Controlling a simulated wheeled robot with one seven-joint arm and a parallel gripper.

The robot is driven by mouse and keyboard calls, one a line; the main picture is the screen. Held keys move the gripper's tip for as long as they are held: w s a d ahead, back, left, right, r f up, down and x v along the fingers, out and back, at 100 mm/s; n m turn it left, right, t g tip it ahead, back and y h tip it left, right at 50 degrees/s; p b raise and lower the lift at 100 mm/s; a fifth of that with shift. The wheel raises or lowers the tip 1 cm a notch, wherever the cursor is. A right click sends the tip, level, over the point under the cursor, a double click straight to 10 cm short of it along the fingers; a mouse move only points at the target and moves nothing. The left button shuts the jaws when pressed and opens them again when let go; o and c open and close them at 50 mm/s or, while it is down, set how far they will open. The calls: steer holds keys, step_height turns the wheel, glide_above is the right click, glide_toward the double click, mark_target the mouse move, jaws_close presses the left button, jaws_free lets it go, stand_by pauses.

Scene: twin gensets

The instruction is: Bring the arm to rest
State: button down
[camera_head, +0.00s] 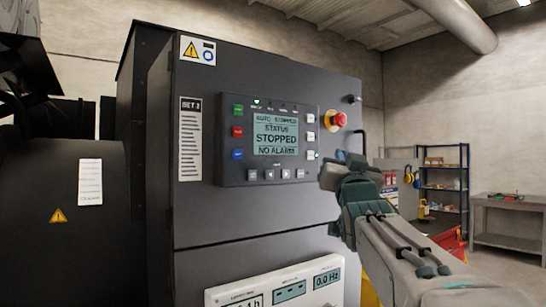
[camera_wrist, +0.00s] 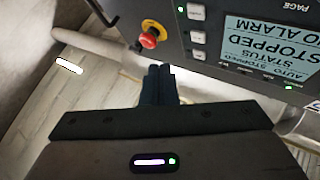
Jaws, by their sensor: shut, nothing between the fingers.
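My gripper (camera_wrist: 160,84) is shut and empty; its dark fingers are together in the middle of the wrist view. In the head view my arm (camera_head: 395,255) reaches in from the lower right, and its end is beside the right edge of the dark genset cabinet (camera_head: 265,215). The control panel (camera_head: 268,140) on the cabinet reads "STOPPED" and "NO ALARM". The wrist view also shows this panel (camera_wrist: 262,45), turned round, at the upper right. A red emergency stop button (camera_head: 336,120) sits right of the panel; it also shows in the wrist view (camera_wrist: 149,38). I see no contact with either.
A lower white meter panel (camera_head: 275,284) is on the cabinet. A dark machine housing (camera_head: 70,200) stands at the left. A blue shelf rack (camera_head: 443,185) and a grey workbench (camera_head: 510,208) stand at the back right. A red thing is partly hidden behind my arm.

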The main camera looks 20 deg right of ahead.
steer(key=s+a+f+n+g+y, duration=0.1)
steer(key=a+f+g+y, duration=0.15)
steer(key=f, duration=0.75)
steer(key=s+a+f+n+g+y, duration=0.1)
steer(key=a+f+g, duration=0.25)
steer(key=f, duration=0.55)
steer(key=s+a+f+n+g+y, duration=0.1)
steer(key=a+f+g+y, duration=0.2)
steer(key=f, duration=0.7)
steer(key=s+a+f+n+g, duration=0.1)
steer(key=s+a+f+g, duration=0.2)
steer(key=s+f, duration=0.6)
steer(key=s+a+f+n+g, duration=0.2)
steer(key=s+a+f+g, duration=0.2)
steer(key=s+f+g, duration=0.3)
step_height(320, 180, down, 4)
steer(key=s+p, duration=0.1)
steer(key=s, duration=0.2)
steer(key=shift+g+y, duration=0.3)
steer(key=shift+y, duration=0.05)
